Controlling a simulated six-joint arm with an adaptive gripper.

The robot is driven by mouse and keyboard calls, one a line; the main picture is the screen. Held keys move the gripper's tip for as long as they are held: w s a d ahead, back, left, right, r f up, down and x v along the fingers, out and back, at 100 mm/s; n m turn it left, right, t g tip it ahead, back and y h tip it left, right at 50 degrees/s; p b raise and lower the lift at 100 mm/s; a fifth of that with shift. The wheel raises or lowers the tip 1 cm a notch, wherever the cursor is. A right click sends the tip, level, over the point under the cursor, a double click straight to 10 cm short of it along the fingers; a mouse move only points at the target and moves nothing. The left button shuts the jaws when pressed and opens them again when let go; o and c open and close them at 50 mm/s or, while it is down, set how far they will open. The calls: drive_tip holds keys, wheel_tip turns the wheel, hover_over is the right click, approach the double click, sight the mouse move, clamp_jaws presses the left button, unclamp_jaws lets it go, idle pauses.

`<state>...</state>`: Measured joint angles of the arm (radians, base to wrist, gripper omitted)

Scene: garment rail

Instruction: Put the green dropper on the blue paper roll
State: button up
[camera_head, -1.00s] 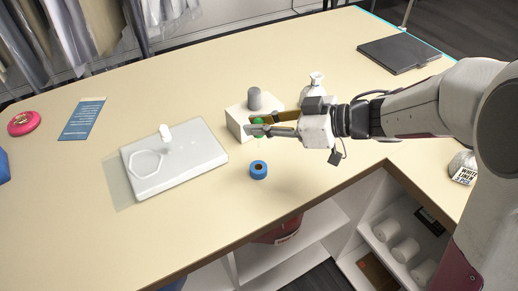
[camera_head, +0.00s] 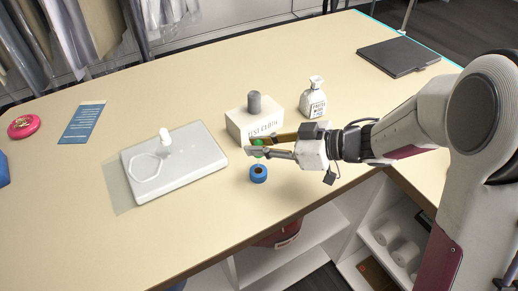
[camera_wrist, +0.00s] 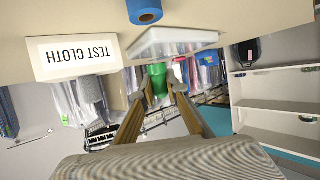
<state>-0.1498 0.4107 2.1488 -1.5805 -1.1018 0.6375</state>
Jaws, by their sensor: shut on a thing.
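The green dropper (camera_head: 258,149) is held between the fingertips of my gripper (camera_head: 256,147). It also shows as a green cylinder in the wrist view (camera_wrist: 157,72), between the two fingers. The blue paper roll (camera_head: 259,175) stands on the table just in front of and below the gripper in the head view, with its dark core opening facing up. The dropper is apart from the roll and appears above the table behind it. In the wrist view the blue roll (camera_wrist: 144,14) is at the top edge. The dropper's lower end is hard to make out.
The test cloth box (camera_head: 252,126) with a grey cylinder (camera_head: 254,103) on top stands just behind the gripper. A white bottle (camera_head: 313,98) is behind right. A white tray (camera_head: 195,170) with a small white piece is left. The table's front edge (camera_head: 310,205) is close.

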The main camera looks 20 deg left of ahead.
drive_tip(key=shift+f, duration=0.8)
drive_tip(key=shift+f, duration=0.1)
drive_tip(key=o, duration=0.8)
drive_tip(key=shift+c, duration=0.2)
drive_tip(key=v, duration=1.2)
idle(0.3)
